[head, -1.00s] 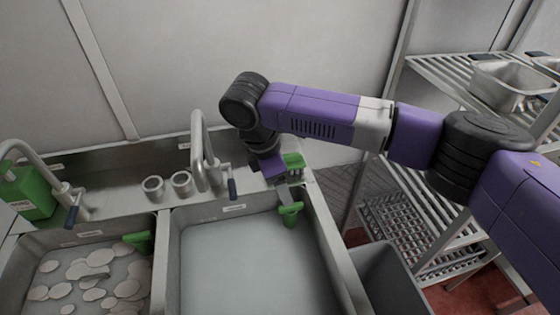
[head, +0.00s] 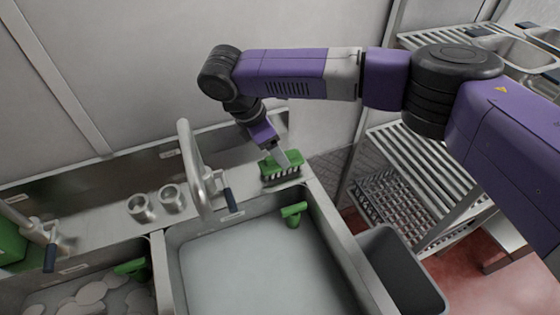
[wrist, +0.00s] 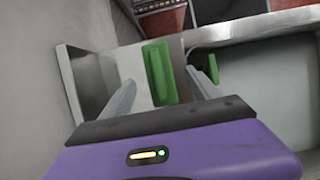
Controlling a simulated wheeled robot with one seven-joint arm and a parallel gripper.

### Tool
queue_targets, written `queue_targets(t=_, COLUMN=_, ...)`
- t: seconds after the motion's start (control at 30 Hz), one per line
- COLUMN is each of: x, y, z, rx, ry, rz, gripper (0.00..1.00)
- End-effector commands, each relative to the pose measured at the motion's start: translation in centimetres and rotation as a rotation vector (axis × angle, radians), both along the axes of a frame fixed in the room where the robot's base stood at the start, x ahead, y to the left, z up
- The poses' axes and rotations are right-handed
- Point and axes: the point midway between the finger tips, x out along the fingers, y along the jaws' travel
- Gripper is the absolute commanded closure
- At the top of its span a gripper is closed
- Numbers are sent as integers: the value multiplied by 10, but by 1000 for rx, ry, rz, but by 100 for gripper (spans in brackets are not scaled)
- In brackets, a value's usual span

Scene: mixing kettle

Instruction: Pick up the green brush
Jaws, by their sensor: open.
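In the wrist view the brush (wrist: 159,73) appears as a green block ahead of and between the two grey fingers. My gripper (wrist: 165,82) is open, with one finger on each side of the brush's line. In the head view my gripper (head: 280,158) reaches down at the brush, and one finger overlaps it. I cannot tell whether the fingers touch it.
A green-handled tool (head: 293,213) hangs at the right sink's (head: 250,265) inner wall. A tall faucet (head: 193,165) and two metal cups (head: 157,203) stand left of the brush. A grey bin (head: 402,268) and slatted rack (head: 430,175) are on the right.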

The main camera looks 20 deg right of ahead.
Motion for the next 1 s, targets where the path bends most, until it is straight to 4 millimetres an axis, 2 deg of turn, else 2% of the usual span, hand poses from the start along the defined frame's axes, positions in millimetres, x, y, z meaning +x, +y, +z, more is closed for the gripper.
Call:
queue_targets(t=0.2, x=3, y=-13, z=-28, rx=-2, ry=1, rz=-2, gripper=29)
queue_targets(t=0.3, x=3, y=-16, z=-35, rx=-1, ry=1, rz=-1, gripper=29)
queue_targets(t=1.0, x=2, y=-16, z=-41, rx=1, ry=1, rz=-2, gripper=29)
